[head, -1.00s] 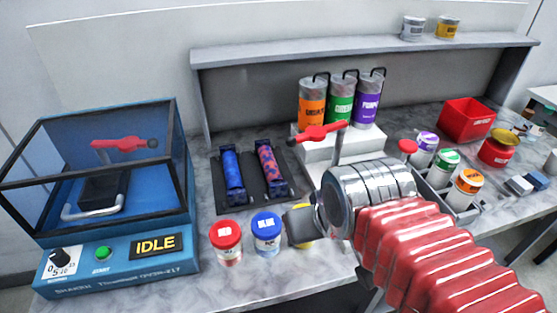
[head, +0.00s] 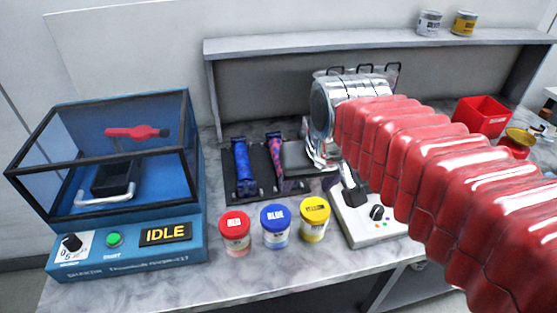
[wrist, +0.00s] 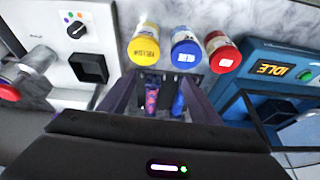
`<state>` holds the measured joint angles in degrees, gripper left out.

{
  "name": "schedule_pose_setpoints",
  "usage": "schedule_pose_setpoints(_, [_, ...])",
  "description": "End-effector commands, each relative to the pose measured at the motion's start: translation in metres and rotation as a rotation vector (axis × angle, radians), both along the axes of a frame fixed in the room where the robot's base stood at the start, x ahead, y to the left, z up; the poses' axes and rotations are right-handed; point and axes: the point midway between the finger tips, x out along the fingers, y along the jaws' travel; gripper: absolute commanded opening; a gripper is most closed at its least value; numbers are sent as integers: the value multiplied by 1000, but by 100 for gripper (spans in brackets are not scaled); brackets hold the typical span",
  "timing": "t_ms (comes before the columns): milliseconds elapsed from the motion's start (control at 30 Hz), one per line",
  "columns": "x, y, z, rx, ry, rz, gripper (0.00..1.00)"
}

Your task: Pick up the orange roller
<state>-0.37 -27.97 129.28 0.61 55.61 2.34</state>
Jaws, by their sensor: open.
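No thing that I can clearly name the orange roller shows now; the orange-labelled cylinder seen earlier on the back stand is behind my arm. A dark tray (head: 226,190) holds a blue patterned roller (head: 241,168) and a red-and-blue patterned roller (head: 277,165). My gripper (head: 302,158) is above the right part of this tray, partly hiding it. In the wrist view my gripper (wrist: 165,88) is open, its fingers apart, with the red-and-blue roller (wrist: 151,97) and the blue roller (wrist: 178,103) visible between them. I cannot see it touching either roller.
Red, blue and yellow lidded jars (head: 275,227) stand in front of the tray. A blue machine (head: 125,245) marked IDLE is at the left. A white box (head: 365,230) with a knob is right of the jars. A red bin (head: 482,117) is at the right.

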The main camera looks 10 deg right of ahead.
Motion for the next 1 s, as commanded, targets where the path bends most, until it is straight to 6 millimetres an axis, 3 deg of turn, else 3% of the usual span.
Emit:
schedule_pose_setpoints(400, [85,17,10,18,98,-30,58])
schedule_pose_setpoints(1000, [197,33,-10,18,233,-55,58])
